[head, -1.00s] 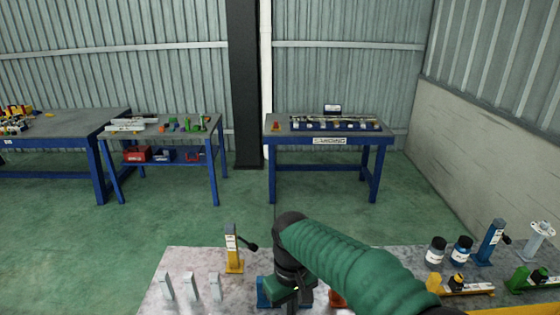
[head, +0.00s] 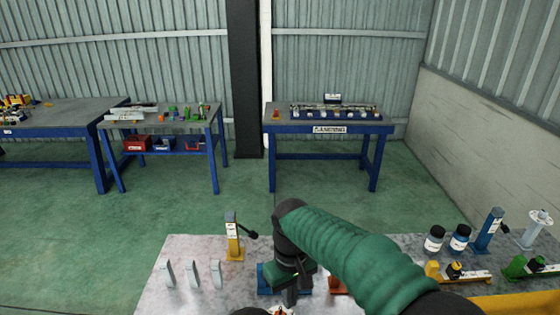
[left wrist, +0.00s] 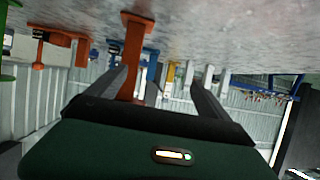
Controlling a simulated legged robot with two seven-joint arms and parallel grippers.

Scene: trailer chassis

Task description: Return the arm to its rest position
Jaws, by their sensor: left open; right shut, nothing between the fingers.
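My right arm, in a green sleeve, reaches in from the lower right of the head view. Its gripper (head: 291,296) points down over the grey workbench (head: 190,255), shut and empty, with the tips hard to make out. My left gripper (left wrist: 160,88) shows in the left wrist view, its two dark fingers spread and nothing held. That view is upside down. An orange post (left wrist: 133,50) appears between the fingers; I cannot tell its distance from them.
On the workbench are a yellow post (head: 234,240) with a black lever, several grey brackets (head: 192,273), a blue block (head: 266,280), dark-lidded jars (head: 434,240) and a blue post (head: 487,238). Blue-legged tables (head: 330,128) stand against the far wall. Green floor between is clear.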

